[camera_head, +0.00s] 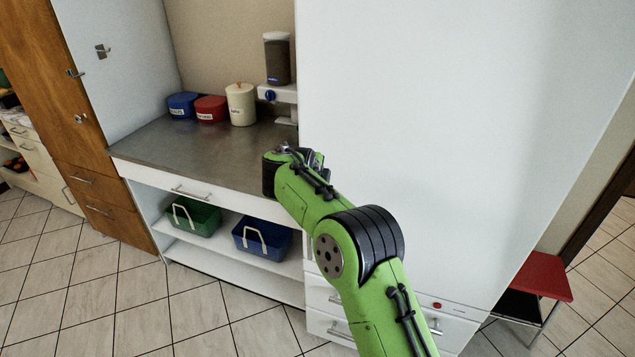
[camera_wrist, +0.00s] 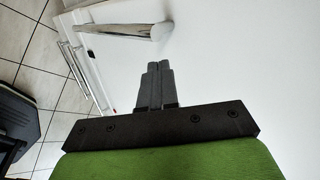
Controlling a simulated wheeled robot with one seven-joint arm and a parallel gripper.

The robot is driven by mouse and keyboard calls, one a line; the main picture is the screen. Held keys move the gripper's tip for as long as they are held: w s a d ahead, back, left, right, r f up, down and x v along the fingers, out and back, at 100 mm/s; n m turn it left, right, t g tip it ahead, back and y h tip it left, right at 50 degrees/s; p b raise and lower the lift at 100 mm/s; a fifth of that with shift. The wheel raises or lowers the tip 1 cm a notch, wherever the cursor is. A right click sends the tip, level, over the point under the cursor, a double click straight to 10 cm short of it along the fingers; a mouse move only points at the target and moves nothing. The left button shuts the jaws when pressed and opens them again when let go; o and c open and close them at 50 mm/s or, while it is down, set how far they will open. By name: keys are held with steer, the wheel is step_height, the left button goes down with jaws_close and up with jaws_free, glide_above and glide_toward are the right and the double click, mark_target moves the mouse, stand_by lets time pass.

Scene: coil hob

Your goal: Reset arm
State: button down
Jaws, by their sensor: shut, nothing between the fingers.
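My arm, green with black joints, reaches up from the bottom right of the head view toward the counter. Its wrist end is in front of the counter's right end and the tall white unit (camera_head: 440,150). The fingers are not clear in the head view. In the wrist view my gripper (camera_wrist: 158,66) has its two grey fingers together, with nothing between them. Behind them is a plain white surface (camera_wrist: 240,60), with a thick metal bar handle (camera_wrist: 125,24) above and a thinner handle (camera_wrist: 75,68) at the left. I see no contact with either.
The grey counter (camera_head: 190,150) holds a blue box (camera_head: 183,106), a red box (camera_head: 210,109), a cream canister (camera_head: 241,104) and a coffee grinder (camera_head: 277,60). Green (camera_head: 195,218) and blue (camera_head: 262,240) baskets sit on the shelf below. A red stool (camera_head: 543,276) stands right. The tiled floor at left is open.

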steer(key=s+d+r+n, duration=0.2)
steer(key=s+r+n, duration=0.1)
steer(key=s+r, duration=0.5)
steer(key=s+d+r+n+g, duration=0.1)
steer(key=s+d+r+n, duration=0.4)
steer(key=s+d+n, duration=0.65)
steer(key=s+d+f+n+g+y, duration=0.1)
steer(key=s+f+n, duration=0.2)
steer(key=s, duration=0.9)
steer(key=s+d+f+n+g+y, duration=0.1)
steer(key=s+f+n, duration=0.2)
steer(key=s, duration=0.9)
step_height(320, 180, down, 3)
steer(key=shift+s+d+r+g+b, duration=0.1)
steer(key=shift+s+d+g+b, duration=0.2)
steer(key=shift+b, duration=0.05)
